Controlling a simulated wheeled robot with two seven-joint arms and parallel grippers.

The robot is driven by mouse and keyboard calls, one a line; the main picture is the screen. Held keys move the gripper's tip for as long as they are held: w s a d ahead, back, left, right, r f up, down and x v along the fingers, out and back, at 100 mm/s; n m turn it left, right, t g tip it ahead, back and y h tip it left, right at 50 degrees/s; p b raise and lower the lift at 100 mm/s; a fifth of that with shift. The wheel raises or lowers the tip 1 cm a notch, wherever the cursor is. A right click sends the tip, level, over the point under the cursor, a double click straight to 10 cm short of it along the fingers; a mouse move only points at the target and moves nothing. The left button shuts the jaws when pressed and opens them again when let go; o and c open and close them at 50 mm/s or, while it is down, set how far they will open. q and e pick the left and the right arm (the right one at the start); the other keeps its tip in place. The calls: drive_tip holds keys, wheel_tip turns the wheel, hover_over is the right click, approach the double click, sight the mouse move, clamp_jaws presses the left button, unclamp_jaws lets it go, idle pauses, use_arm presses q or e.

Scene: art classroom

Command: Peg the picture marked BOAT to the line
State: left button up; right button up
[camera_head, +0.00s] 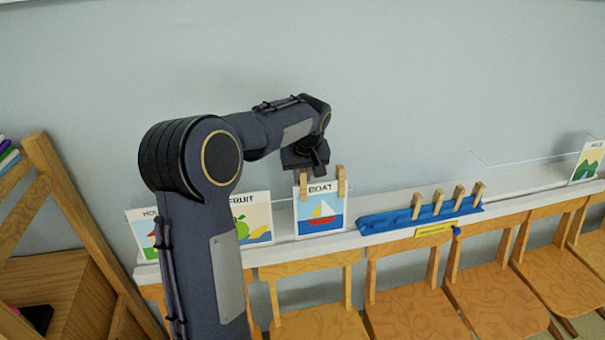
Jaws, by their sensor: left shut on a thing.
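The BOAT picture (320,215), a white card with a red and white sailboat, hangs upright in the middle of the view. A wooden peg (341,182) sits on its top right corner. Another wooden peg (303,187) is at its top left corner, directly under my left gripper (304,170). My left gripper points down and is shut on this left peg; its fingertips are small and dark here. The thin line (405,182) runs along the wall at the height of the card's top. My right gripper is not in view.
A blue peg rack (385,221) with several upright wooden pegs stands on the white ledge (283,252). FRUIT (258,222) and another picture (143,232) are at left, partly behind my arm. A hills picture (588,162) is far right. Wooden chairs (495,300) line the front.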

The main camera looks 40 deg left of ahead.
use_arm(q)
drive_tip(key=o, duration=0.8)
drive_tip(key=shift+o, duration=0.2)
drive_tip(key=shift+o, duration=1.2)
drive_tip(key=shift+r, duration=0.15)
drive_tip(key=shift+p+v, duration=2.05)
drive_tip(key=shift+v, duration=1.1)
drive_tip(key=shift+s+d+r, duration=0.1)
drive_tip(key=shift+r, duration=0.1)
